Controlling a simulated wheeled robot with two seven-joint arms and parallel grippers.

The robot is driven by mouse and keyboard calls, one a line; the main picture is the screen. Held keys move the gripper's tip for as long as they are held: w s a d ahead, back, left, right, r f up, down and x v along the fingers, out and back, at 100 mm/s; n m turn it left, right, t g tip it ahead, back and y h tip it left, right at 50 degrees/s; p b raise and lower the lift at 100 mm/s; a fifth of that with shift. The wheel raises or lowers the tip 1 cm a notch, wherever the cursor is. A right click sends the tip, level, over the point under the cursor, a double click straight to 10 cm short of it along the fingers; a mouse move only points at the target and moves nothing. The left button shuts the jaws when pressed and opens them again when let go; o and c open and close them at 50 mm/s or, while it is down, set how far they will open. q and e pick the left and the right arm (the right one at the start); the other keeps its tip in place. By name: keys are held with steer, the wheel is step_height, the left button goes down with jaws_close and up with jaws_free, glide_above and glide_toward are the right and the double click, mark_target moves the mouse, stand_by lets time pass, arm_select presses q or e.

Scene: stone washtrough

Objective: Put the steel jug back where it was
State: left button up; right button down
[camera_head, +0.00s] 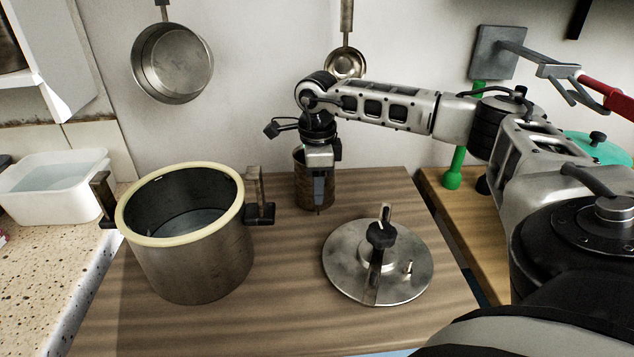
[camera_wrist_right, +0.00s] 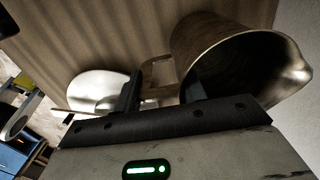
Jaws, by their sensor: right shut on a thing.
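The steel jug (camera_head: 328,192) is upright over the back of the wooden worktop, partly hidden behind my right gripper (camera_head: 318,188). In the right wrist view the jug (camera_wrist_right: 235,45) shows its open mouth and spout, tilted in the picture. Its handle (camera_wrist_right: 158,75) lies between the two dark fingers of my right gripper (camera_wrist_right: 165,92), which is shut on it. I cannot tell whether the jug's base touches the wood. My left gripper is not in view.
A large steel pot (camera_head: 195,265) with a pale rim stands left of the jug. A round steel lid (camera_head: 345,272) lies in front right. A pan (camera_head: 172,62) and a ladle (camera_head: 345,62) hang on the wall behind. A white tub (camera_head: 50,195) stands far left.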

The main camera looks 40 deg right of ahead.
steer(key=c, duration=1.2)
jaws_free()
steer(key=shift+f, duration=0.15)
steer(key=shift+c, duration=0.2)
steer(key=o, duration=0.4)
steer(key=shift+r, duration=0.25)
step_height(320, 180, up, 12)
